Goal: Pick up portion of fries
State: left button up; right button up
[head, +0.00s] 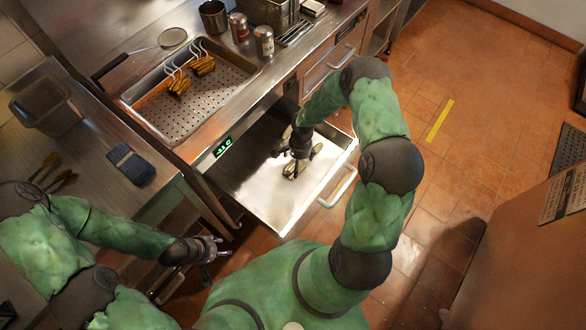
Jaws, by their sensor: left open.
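An open drawer (235,180) shows below the counter, with a few pale pieces (291,171) on its floor that look like fries. My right gripper (299,158) points down into the drawer, right over these pieces and partly hiding them. I cannot tell whether its fingers touch or hold any. Two golden-brown portions (178,85) with wire handles, perhaps fries, lie in a perforated tray (195,115) on the counter. My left gripper (218,247) is open and empty, low in front of the left counter, away from the drawer.
Two shaker cans (264,42), a metal pot (213,16) and a strainer (172,38) stand or lie behind the tray. A bin (46,104) and a dark folded cloth (131,164) are on the left counter.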

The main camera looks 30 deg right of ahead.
jog(key=f, duration=0.1)
jog(key=f+b, duration=0.1)
jog(key=f, duration=0.2)
jog(key=shift+a+f, duration=0.2)
jog(key=shift+a, duration=0.15)
jog(key=c, duration=1.1)
jog(key=shift+o, duration=0.2)
jog(key=shift+r, duration=0.15)
jog(key=shift+r, duration=0.3)
notch_tip(320, 180, up, 3)
jog(key=shift+r+p, duration=0.1)
jog(key=shift+p, duration=0.6)
jog(key=d+r+p, duration=0.1)
jog(key=d+r, duration=0.2)
jog(key=d, duration=0.1)
jog(key=d+r+p, duration=0.1)
jog(key=d+r, duration=0.2)
jog(key=d, duration=0.2)
jog(key=w+d+r+p, duration=0.1)
jog(key=d+r, duration=0.2)
jog(key=d, duration=0.2)
